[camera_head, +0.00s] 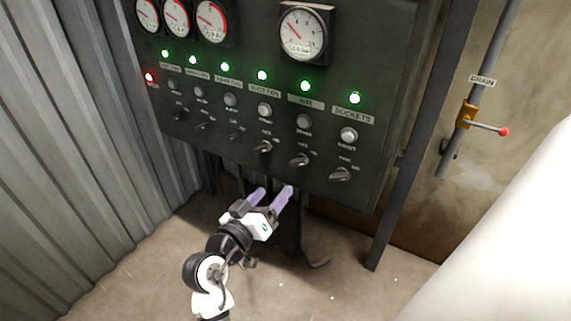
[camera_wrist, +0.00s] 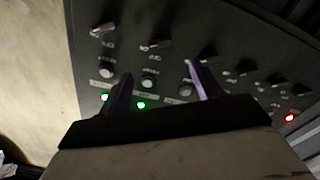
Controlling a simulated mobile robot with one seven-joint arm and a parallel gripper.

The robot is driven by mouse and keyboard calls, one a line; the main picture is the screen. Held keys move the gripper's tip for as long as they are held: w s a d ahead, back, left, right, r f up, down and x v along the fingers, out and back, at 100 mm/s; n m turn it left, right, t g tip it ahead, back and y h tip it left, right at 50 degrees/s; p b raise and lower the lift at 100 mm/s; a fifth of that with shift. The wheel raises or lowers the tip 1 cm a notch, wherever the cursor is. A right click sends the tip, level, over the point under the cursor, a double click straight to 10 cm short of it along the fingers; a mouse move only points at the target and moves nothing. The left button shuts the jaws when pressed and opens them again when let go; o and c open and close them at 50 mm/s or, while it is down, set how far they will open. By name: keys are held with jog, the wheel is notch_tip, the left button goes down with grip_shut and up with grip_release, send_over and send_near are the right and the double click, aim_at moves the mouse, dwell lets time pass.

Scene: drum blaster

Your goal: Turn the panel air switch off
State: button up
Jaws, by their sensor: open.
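The dark green control panel (camera_head: 290,180) has a row of rotary switches. The air switch (camera_head: 300,160) is a grey pointer knob below the AIR label (camera_head: 305,99), second from the right. Its green lamp (camera_head: 305,86) is lit. In the wrist view the panel appears upside down, and the air switch (camera_wrist: 155,45) lies beyond and between my open fingers (camera_wrist: 159,70). I see no contact with it.
The sockets switch (camera_head: 340,174) is to the right and the dust fan switch (camera_head: 264,147) to the left. Gauges (camera_head: 304,33) sit above. A drain valve with a red-tipped lever (camera_head: 490,128) is on the right wall. A corrugated wall (camera_head: 70,130) stands at left.

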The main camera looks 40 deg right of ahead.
aim_at(297, 163)
jog(key=p+x, duration=0.2)
jog(key=x, duration=1)
jog(key=shift+w+d+r, duration=0.1)
jog(key=c, duration=1)
